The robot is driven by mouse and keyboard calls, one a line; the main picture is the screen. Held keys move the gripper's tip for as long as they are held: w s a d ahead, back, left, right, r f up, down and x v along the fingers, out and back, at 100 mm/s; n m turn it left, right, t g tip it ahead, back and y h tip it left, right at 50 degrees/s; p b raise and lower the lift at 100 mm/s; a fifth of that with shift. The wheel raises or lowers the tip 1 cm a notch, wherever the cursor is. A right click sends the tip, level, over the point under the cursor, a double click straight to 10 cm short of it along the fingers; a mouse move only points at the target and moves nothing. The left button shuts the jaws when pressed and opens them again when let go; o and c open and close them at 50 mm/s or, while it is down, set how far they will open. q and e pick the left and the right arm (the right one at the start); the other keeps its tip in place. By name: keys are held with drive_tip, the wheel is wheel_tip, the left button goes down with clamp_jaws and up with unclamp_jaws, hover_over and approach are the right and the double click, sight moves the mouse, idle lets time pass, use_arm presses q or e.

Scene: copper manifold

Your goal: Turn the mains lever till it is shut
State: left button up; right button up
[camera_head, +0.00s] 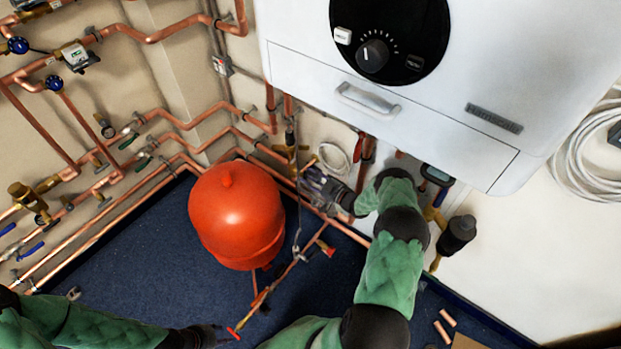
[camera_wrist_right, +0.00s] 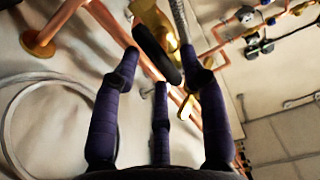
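In the right wrist view, a dark, rounded lever handle (camera_wrist_right: 158,56) sits on a brass valve body (camera_wrist_right: 150,14) on the pipework. I cannot tell for sure that it is the mains lever, nor its exact angle to the pipe. My right gripper (camera_wrist_right: 166,72) is open, its fingers spread around the handle's near side; whether a finger touches it is unclear. In the head view my right gripper (camera_head: 322,188) is below the boiler, by the copper pipes, and the lever is not clearly visible there. My left gripper (camera_head: 208,334) is low at the bottom edge, its fingers unclear.
The white boiler (camera_head: 400,130) hangs above my right arm. A red expansion vessel (camera_head: 236,212) stands left of the right gripper. A pipe with red-handled taps (camera_head: 328,250) runs in front. Copper pipes line the left wall. Blue floor (camera_head: 150,255) is open at left.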

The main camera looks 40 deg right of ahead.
clamp_jaws()
drive_tip(key=shift+m, duration=0.3)
drive_tip(key=m, duration=1.1)
drive_tip(key=f+m, duration=0.1)
drive_tip(key=m, duration=0.5)
drive_tip(key=shift+d+f, duration=0.1)
drive_tip(key=shift+d, duration=0.05)
drive_tip(key=shift+m, duration=0.4)
drive_tip(key=shift+o, duration=1.4)
unclamp_jaws()
